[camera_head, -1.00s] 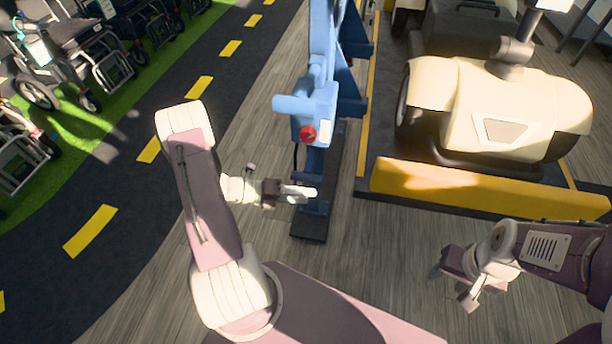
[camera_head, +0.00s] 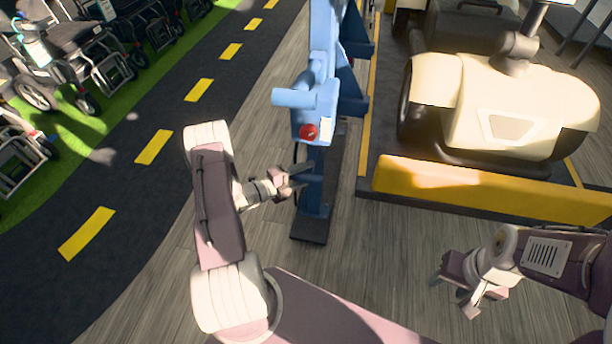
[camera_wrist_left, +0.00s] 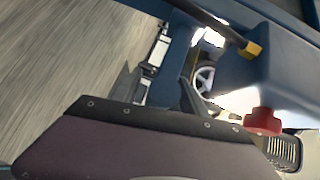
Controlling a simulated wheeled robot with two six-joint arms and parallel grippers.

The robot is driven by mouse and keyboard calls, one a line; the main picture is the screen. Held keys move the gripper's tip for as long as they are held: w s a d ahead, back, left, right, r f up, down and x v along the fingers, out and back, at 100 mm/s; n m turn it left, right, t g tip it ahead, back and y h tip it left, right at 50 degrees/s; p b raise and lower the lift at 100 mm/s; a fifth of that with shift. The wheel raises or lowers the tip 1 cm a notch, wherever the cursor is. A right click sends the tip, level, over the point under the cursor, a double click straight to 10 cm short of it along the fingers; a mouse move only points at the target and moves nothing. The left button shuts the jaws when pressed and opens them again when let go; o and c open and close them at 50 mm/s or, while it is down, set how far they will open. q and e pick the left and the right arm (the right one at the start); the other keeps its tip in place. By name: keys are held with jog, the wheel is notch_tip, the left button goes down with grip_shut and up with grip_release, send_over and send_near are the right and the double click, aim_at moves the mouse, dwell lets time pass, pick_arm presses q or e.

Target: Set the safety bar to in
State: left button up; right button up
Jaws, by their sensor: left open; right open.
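A blue post (camera_head: 319,192) stands in front of me with a blue housing (camera_head: 321,106) on it, a blue stub sticking out left and a red knob (camera_head: 309,131) low on its face. In the left wrist view, the blue housing (camera_wrist_left: 268,72) and red knob (camera_wrist_left: 263,121) are close, with a dark rod (camera_wrist_left: 205,19) ending in a yellow tip. I cannot tell for sure which part is the safety bar. My left gripper (camera_head: 302,180) is open, by the post below the knob; contact is unclear. My right gripper (camera_head: 451,294) is open and empty, apart from the post at lower right.
Several wheelchairs (camera_head: 85,60) are at upper left beyond a dark lane with yellow dashes. Wooden floor (camera_head: 400,250) between my arms is clear.

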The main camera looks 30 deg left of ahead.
pick_arm(q)
grip_shut()
